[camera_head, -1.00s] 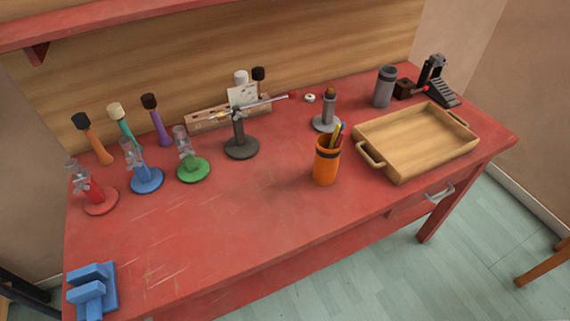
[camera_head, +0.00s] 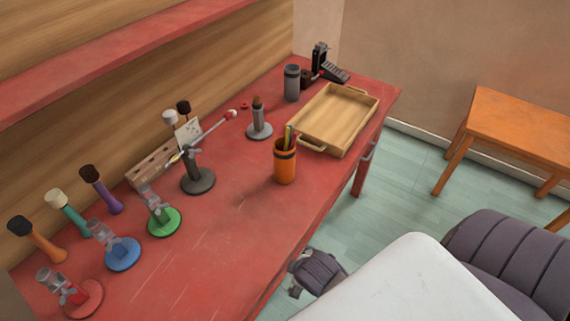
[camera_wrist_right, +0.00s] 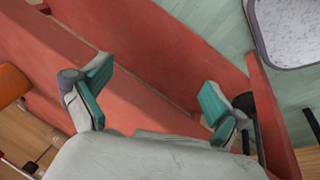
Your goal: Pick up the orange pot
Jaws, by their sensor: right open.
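The orange pot (camera_head: 285,168) stands upright on the red workbench in the head view, with a dark band near its rim and several pencils (camera_head: 289,137) sticking out. My right arm comes in from the lower right. Its gripper end (camera_head: 300,278) is at the bench's front edge, apart from the pot and nearer to me. In the right wrist view my right gripper (camera_wrist_right: 155,90) is open, its teal pads wide apart with nothing between them. An orange thing is cut off at that view's left edge; I cannot tell what it is. My left gripper is not in view.
A wooden tray (camera_head: 334,118) lies just beyond the pot. A small grey stand (camera_head: 259,125) and a dark stand with a rod (camera_head: 198,180) are to its left. Coloured stands and mallets line the left. The bench (camera_head: 225,245) in front of the pot is clear.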

